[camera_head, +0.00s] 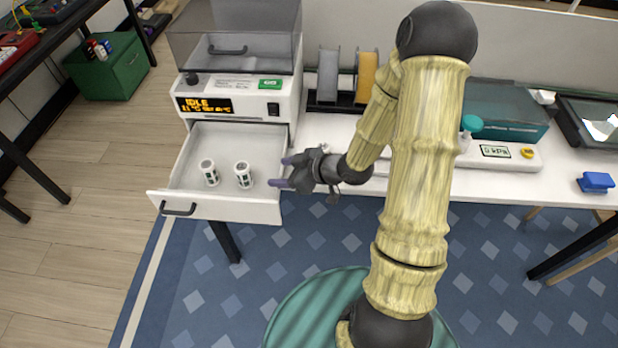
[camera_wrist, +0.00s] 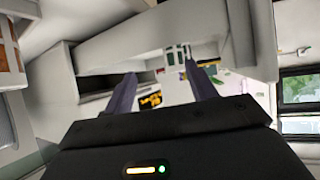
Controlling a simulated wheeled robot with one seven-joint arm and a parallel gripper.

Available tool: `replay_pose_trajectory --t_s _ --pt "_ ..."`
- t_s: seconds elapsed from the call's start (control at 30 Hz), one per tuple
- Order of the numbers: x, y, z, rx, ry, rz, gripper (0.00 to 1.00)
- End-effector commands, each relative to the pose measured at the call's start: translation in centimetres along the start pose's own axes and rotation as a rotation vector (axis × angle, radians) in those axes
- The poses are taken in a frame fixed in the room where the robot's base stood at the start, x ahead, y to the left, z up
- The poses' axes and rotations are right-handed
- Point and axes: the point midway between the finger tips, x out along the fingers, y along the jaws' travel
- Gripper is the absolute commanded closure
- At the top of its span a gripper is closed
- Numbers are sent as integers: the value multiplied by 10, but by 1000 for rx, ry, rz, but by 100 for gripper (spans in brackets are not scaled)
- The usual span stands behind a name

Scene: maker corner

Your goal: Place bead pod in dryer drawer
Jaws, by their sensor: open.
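The dryer (camera_head: 240,95) has its drawer (camera_head: 262,208) pulled open. Two white cylindrical bead pods with dark markings stand upright inside it, a left pod (camera_head: 209,173) and a right pod (camera_head: 243,175). My gripper (camera_head: 281,172) is at the drawer's right wall, fingers pointing left towards the right pod, apart from it. In the wrist view, my gripper (camera_wrist: 160,72) shows two spread fingers with nothing held between them. Small white and dark green shapes lie beyond the fingertips there; I cannot tell whether they are the pods.
The dryer display (camera_head: 204,105) reads IDLE. Spools (camera_head: 366,76) stand on the white table (camera_head: 318,126) right of the dryer. A teal-topped machine (camera_head: 505,110) and a blue block (camera_head: 595,182) are farther right. A green bin (camera_head: 110,72) is on the floor at left.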

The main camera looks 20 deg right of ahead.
Motion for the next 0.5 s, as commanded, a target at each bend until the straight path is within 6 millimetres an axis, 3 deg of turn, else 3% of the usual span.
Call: replay_pose_trajectory --t_s 0.17,0.3,0.5 --pt "-24 19 10 47 -267 158 43" --pt "-59 25 11 151 -455 304 43" --pt "-119 4 3 401 -644 477 43"
